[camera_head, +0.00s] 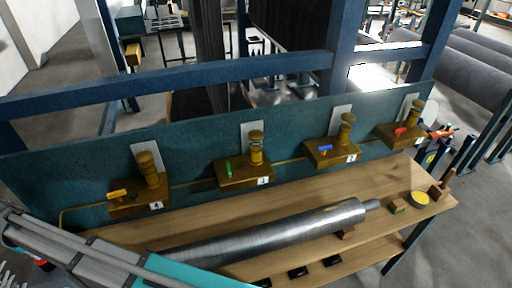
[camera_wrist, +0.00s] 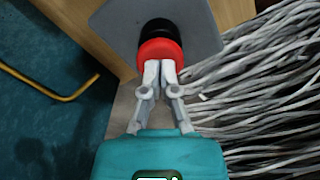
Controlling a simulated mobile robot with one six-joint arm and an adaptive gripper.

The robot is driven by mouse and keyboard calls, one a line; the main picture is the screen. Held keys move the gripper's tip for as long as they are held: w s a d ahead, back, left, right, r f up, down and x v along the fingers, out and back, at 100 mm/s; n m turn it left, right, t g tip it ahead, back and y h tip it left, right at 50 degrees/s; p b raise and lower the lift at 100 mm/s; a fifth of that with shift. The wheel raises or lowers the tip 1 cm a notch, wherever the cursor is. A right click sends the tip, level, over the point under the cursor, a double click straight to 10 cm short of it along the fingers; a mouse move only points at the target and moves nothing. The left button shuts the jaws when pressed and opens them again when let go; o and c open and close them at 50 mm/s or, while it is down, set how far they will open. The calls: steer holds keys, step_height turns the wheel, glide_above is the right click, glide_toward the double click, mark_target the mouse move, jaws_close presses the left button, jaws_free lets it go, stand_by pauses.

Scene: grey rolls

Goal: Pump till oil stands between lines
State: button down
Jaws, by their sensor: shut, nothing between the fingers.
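Several brass oil pumps are mounted along a teal panel (camera_head: 90,170) in the head view. One has a yellow lever (camera_head: 118,194), one a green lever (camera_head: 228,170), one a blue lever (camera_head: 325,149) and one a red lever (camera_head: 400,131). Each has an upright brass cylinder, such as the green-lever pump's (camera_head: 256,147). Oil levels and lines are too small to read. My gripper (camera_wrist: 160,66) is shut and empty in the wrist view. Its fingertips overlap a red round piece (camera_wrist: 161,50) with a black part behind it; I cannot tell whether they touch.
A wooden bench (camera_head: 300,207) carries a long metal roller (camera_head: 270,232), a yellow-topped round tin (camera_head: 420,198) and small blocks. A blue rail (camera_head: 200,75) runs behind the panel. Large grey rolls (camera_head: 455,70) lie right. Grey-white strands (camera_wrist: 260,90) fill the wrist view's right; a yellow pipe (camera_wrist: 50,95) is left.

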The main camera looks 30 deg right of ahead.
step_height(320, 180, up, 9)
steer(key=p, duration=0.8)
steer(key=shift+f, duration=0.15)
stand_by(0.3)
stand_by(0.8)
step_height(320, 180, up, 4)
steer(key=p, duration=0.4)
steer(key=shift+f, duration=0.25)
steer(key=shift+f, duration=0.15)
step_height(320, 180, down, 6)
steer(key=b, duration=0.6)
steer(key=shift+f+b, duration=0.15)
steer(key=shift+b, duration=0.2)
steer(key=shift+f, duration=0.15)
stand_by(1.3)
